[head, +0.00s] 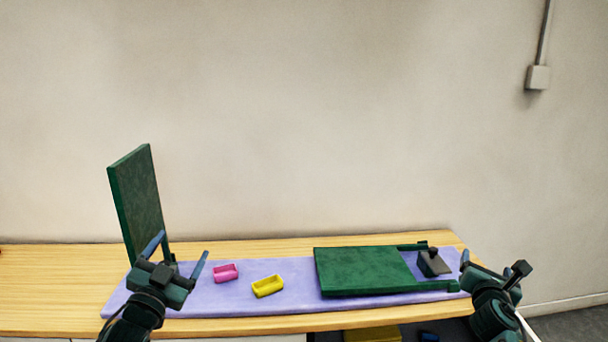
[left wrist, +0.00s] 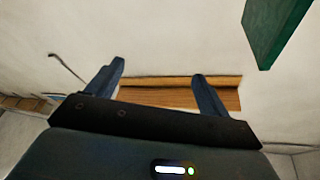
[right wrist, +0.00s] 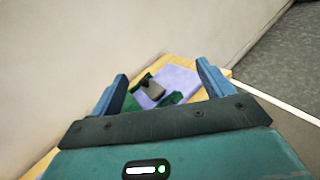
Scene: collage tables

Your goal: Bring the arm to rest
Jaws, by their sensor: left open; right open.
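My left gripper (head: 182,252) is open and empty above the left part of the table in the head view. Its two blue fingers stand apart in the left wrist view (left wrist: 160,85), with nothing between them but table and wall behind. My right gripper (head: 492,268) is at the table's right end in the head view. Its fingers are spread and empty in the right wrist view (right wrist: 165,88), with the table end beyond them.
An upright green board (head: 138,200) stands behind my left gripper. A pink block (head: 226,273), a yellow block (head: 268,286), a flat green board (head: 360,271) and a dark grey object (head: 433,264) are on the purple mat (head: 215,302). The wooden table (head: 50,290) is bare at left.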

